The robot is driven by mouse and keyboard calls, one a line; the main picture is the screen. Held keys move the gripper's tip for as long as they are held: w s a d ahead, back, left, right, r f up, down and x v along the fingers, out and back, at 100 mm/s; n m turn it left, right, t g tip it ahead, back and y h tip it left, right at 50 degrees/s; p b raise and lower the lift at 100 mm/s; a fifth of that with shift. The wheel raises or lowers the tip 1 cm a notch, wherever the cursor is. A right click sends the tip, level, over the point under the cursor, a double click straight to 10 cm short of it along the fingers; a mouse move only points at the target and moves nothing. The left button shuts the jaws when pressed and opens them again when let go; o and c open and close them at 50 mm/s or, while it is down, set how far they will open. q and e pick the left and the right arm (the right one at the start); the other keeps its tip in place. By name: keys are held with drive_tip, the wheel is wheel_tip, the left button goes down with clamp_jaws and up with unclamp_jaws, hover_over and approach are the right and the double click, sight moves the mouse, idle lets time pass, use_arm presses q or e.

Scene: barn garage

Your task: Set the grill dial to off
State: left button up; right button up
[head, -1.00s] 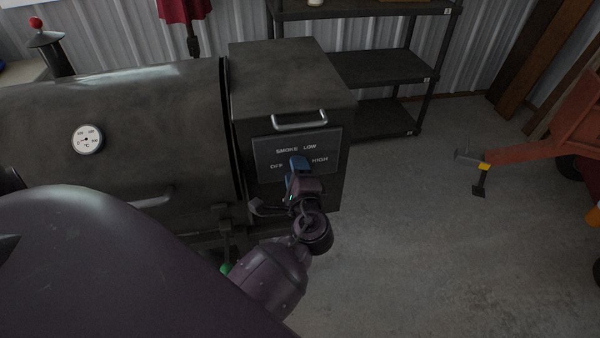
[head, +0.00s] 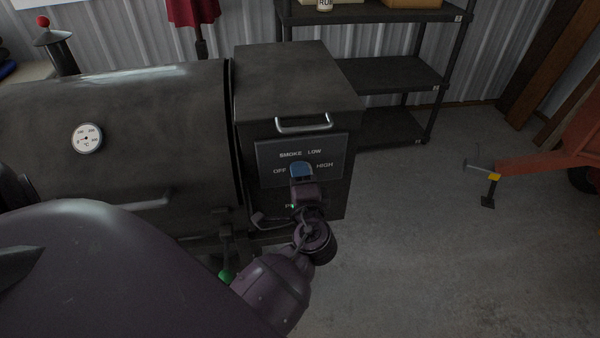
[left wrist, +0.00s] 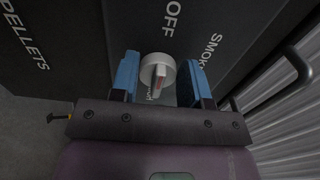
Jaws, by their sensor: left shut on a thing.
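The grill (head: 150,110) stands at the left, with a dark pellet box (head: 295,80) on its right side. The box's control panel (head: 268,150) reads OFF, SMOKE, LOW and HIGH. My left gripper (head: 301,170), with blue fingers, is at the panel between OFF and HIGH and hides the dial in the head view. My right gripper is not in view.
A metal handle (head: 303,124) juts out just above the panel. A black shelf rack (head: 405,75) stands behind the box. An orange-red trailer (head: 545,160) is at the right. The concrete floor (head: 430,240) between is clear.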

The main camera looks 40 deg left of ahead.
use_arm(q)
drive_tip(key=o, duration=0.8)
drive_tip(key=shift+o, duration=0.3)
drive_tip(key=shift+d, duration=0.1)
drive_tip(key=v, duration=1)
drive_tip(key=shift+s+d, duration=0.2)
drive_tip(key=shift+s, duration=0.1)
